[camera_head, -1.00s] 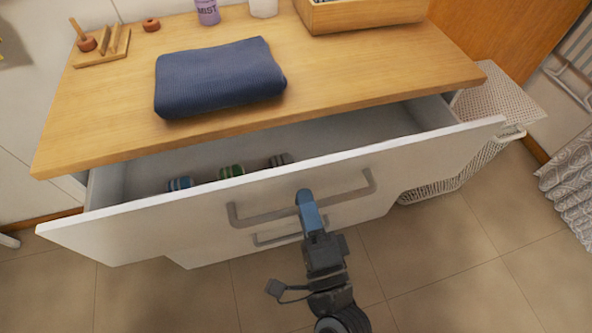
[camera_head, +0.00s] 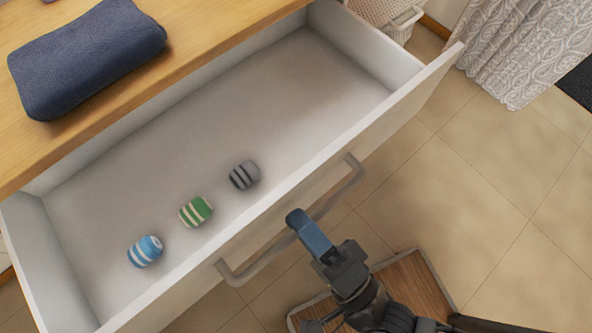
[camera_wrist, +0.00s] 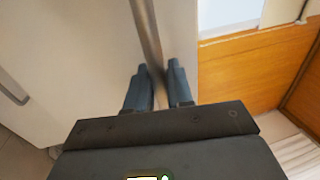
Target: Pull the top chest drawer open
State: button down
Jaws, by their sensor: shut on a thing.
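The top chest drawer (camera_head: 285,100) is pulled far out, and its white interior shows in the head view. Its grey bar handle (camera_head: 262,262) runs along the outside of the front panel. My gripper (camera_head: 298,220) is at the middle of this handle. In the wrist view my gripper (camera_wrist: 157,72) has one blue finger on each side of the handle bar (camera_wrist: 148,35), shut on it. The stretch of bar between the fingers is partly hidden in the head view.
Rolled striped items in blue (camera_head: 145,251), green (camera_head: 196,211) and grey (camera_head: 244,175) lie in the drawer. A folded navy towel (camera_head: 85,55) rests on the wooden top. A white basket (camera_head: 395,18) and a patterned curtain (camera_head: 530,45) stand at the right. Tiled floor (camera_head: 490,175) is open there.

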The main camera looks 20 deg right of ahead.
jog(key=c, duration=1.2)
grip_release()
jog(key=shift+o, duration=0.2)
jog(key=b+v, duration=0.1)
jog(key=v, duration=0.7)
